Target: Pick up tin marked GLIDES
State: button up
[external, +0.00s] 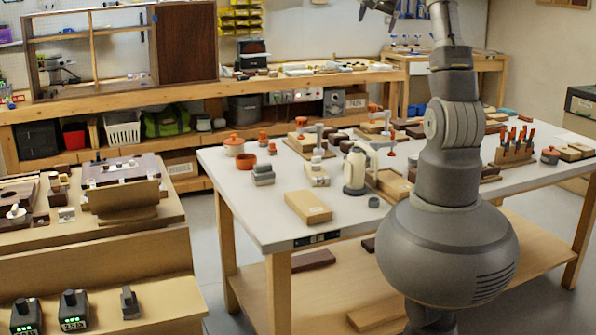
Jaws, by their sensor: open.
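No readable GLIDES marking shows, so I cannot tell which thing is the tin. Small round containers on the grey-topped bench (240,205) include an orange-lidded pot (234,146), an open orange cup (246,162) beside it, and a red lidded pot (550,155) at the far right. A small dark grey ring-like piece (374,202) lies near the front edge. My gripper (377,9) is high at the top edge of the picture, partly cut off, open and well above the bench. My arm hides part of the bench.
A cardboard-coloured box (308,207), a cream bottle-like device (355,170), clamps and a rack of orange-handled tools (515,146) crowd the bench. A back workbench (190,88) carries an open-shelved cabinet (120,45). The bench's front left corner is clear.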

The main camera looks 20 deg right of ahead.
jog(key=s+a+r+n+t, duration=0.1)
jog(key=s+a+r+n, duration=0.1)
jog(key=a+r, duration=0.2)
jog(key=s+a+r+n+t+b, duration=0.1)
jog(key=s+a+r+n+t, duration=0.1)
jog(key=r, duration=0.6)
jog(key=s+a, duration=0.1)
jog(key=a, duration=0.1)
jog(key=shift+a+r+t, duration=0.3)
jog(key=shift+r, duration=0.1)
jog(key=s+a+r+n+t, duration=0.1)
jog(key=s+a+r, duration=0.2)
jog(key=s+r, duration=0.1)
jog(key=s+a+r+n+t+y+b, duration=0.1)
jog(key=s+a+r+n+t, duration=0.1)
jog(key=s+r, duration=0.2)
jog(key=s+a+r+n+t+y, duration=0.1)
jog(key=s+a+r+n, duration=0.1)
jog(key=s+a+r, duration=0.1)
jog(key=shift+s+a+r+t+b, duration=0.15)
jog(key=shift+s+r+b, duration=0.05)
jog(key=shift+s+r, duration=0.3)
jog(key=shift+s+a+r+t+b, duration=0.15)
jog(key=shift+s+r, duration=0.2)
jog(key=shift+r, duration=0.2)
jog(key=shift+c, duration=0.9)
